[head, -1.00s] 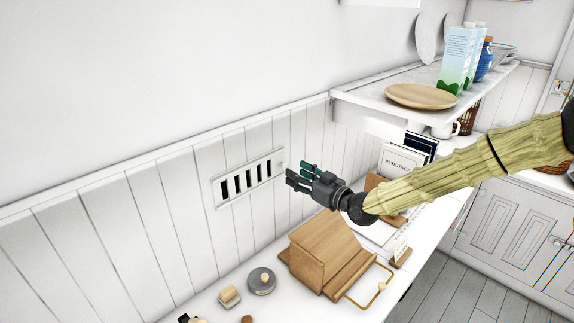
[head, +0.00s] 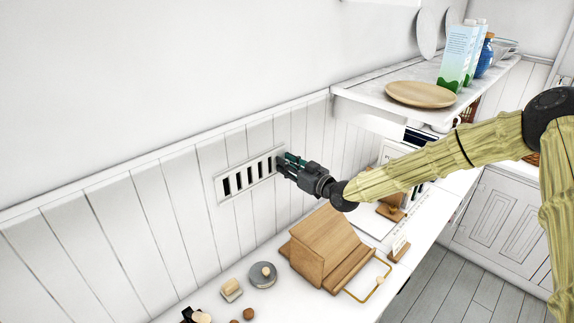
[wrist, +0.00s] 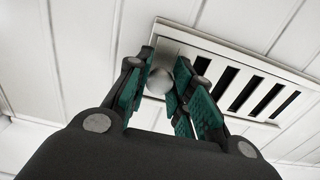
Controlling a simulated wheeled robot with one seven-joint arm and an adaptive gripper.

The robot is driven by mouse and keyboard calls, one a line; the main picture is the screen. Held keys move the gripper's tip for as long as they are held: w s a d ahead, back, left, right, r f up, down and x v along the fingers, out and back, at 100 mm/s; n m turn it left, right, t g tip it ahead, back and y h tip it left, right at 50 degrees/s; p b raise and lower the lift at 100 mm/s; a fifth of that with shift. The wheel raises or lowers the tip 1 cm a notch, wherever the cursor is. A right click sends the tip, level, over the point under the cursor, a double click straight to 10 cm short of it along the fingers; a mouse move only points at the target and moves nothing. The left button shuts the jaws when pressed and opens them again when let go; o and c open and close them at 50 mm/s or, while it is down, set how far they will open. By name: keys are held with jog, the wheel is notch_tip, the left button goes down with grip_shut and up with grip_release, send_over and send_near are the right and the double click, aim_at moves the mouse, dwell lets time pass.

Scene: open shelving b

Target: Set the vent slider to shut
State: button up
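The vent (head: 220,198) is a white slotted plate on the panelled wall, left of centre in the head view. In the wrist view the vent (wrist: 243,52) lies upper right, with dark gaps between pale bars. The slider's round grey knob (wrist: 159,82) is at the plate's near end, between my fingers. My gripper (head: 285,164) reaches the vent's right end; in the wrist view the gripper (wrist: 163,75) has its fingers close on both sides of the knob, apparently shut on it. The fingers partly cover the knob, so the contact is hard to see.
Below is a white counter with a wooden box (head: 318,244), a grey round disc (head: 262,275) and small items. A shelf (head: 352,88) with a wooden plate (head: 420,94) and cartons is above right. The wall left of the vent is clear.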

aim_at(262, 173)
grip_shut()
jog(key=shift+s+a+f+b, duration=0.2)
jog(key=shift+s+a+b, duration=0.25)
jog(key=shift+b, duration=0.2)
jog(key=shift+s+a+r+b, duration=0.1)
jog(key=shift+s+a+b, duration=0.25)
jog(key=shift+s+a, duration=0.15)
